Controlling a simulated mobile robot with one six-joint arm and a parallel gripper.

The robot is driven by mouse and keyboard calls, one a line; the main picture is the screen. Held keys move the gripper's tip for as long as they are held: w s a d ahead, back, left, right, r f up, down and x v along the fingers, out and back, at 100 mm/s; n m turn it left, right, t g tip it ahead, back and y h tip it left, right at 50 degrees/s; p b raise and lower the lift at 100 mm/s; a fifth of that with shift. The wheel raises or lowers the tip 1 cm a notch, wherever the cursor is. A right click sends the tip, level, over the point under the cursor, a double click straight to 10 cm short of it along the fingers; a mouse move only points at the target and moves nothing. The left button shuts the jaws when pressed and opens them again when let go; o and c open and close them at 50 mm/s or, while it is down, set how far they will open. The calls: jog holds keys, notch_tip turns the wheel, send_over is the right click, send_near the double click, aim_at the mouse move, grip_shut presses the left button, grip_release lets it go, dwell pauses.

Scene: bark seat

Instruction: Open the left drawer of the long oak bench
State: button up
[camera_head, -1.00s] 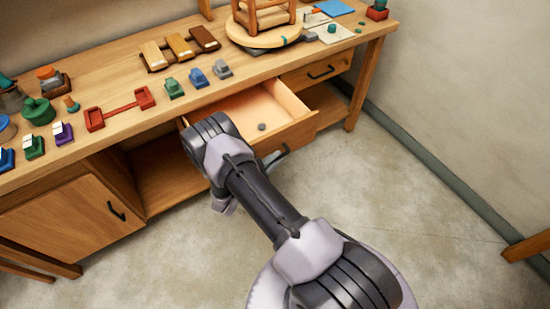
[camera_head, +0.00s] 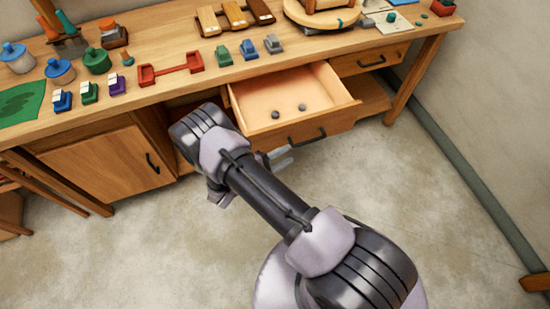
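The long oak bench (camera_head: 170,92) runs along the wall. Its left drawer (camera_head: 268,95) is pulled well out, with the pale inside showing and two small dark round things in it. Its dark bar handle (camera_head: 308,136) is on the drawer front. My gripper (camera_head: 279,158) is mostly hidden behind my wrist. Only a light grey part shows, low in front of the drawer and just left of the handle. A small gap seems to lie between them. Whether the fingers are open does not show. The right drawer (camera_head: 370,60) is shut.
A cupboard door (camera_head: 108,165) with a dark handle is left of my arm. Coloured blocks, a red bar-shaped piece (camera_head: 170,70) and lidded pots stand on the bench top. The floor (camera_head: 440,220) to the right is clear.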

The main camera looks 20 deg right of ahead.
jog(key=v, duration=0.4)
jog(key=shift+s+a+r, duration=0.1)
jog(key=shift+s+a, duration=0.05)
jog(key=shift+a, duration=0.2)
